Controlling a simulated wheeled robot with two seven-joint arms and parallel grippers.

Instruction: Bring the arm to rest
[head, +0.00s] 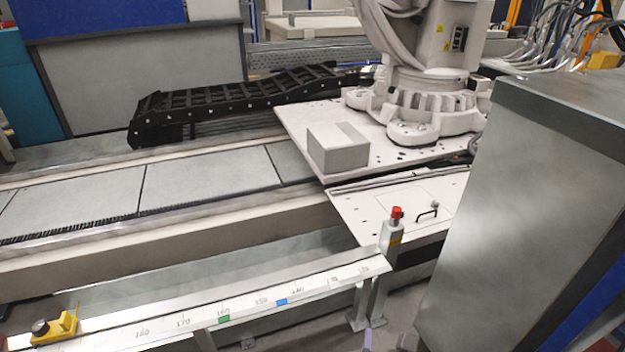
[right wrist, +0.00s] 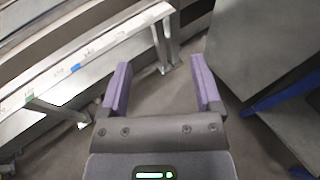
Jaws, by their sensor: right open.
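My right gripper (right wrist: 160,75) shows in the right wrist view with its two purple fingers spread apart and nothing between them. Bare grey floor lies beyond the fingers. In the head view only a small purple sliver of the right gripper (head: 368,338) shows at the bottom edge, below the foot of the rail's post. The rest of the right arm is out of the picture. My left gripper is in neither view.
A white rail with a scale (head: 190,317) crosses at lower left, with a yellow device (head: 55,328) on it. A grey cabinet (head: 530,190) stands close at right. A grey box (head: 338,148) sits on the white plate beside a large machine base (head: 420,103).

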